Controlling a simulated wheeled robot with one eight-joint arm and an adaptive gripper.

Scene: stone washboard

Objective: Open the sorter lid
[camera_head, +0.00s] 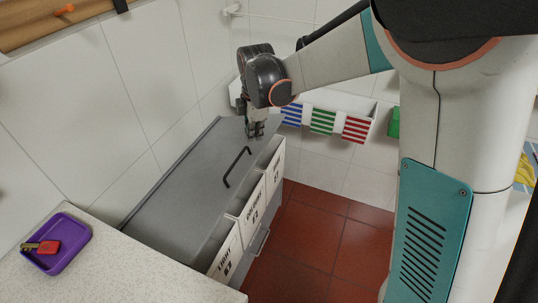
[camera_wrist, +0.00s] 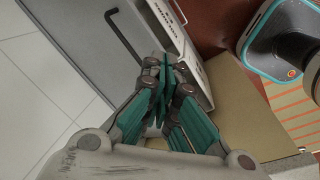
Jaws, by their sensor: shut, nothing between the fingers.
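The sorter's grey lid (camera_head: 180,180) lies down over the sorter, sloping toward its front. A black bar handle (camera_head: 237,167) is fixed near the lid's front edge. White labelled fronts (camera_head: 252,214) show below that edge. My gripper (camera_head: 254,132) is above the far end of the lid, pointing down, beyond the handle and apart from it. In the wrist view my gripper (camera_wrist: 165,75) is shut and empty, its teal fingers together. The handle (camera_wrist: 122,38) shows up and left of the fingertips, with the lid (camera_wrist: 75,40) behind. Whether the fingertips touch the sorter is unclear.
A speckled counter (camera_head: 120,270) at left front holds a purple tray (camera_head: 56,244) with a red-tagged key. Tiled walls stand behind and left. Striped cloths (camera_head: 322,121) hang from a white rack at the back. Red floor tiles (camera_head: 320,240) lie clear before the sorter.

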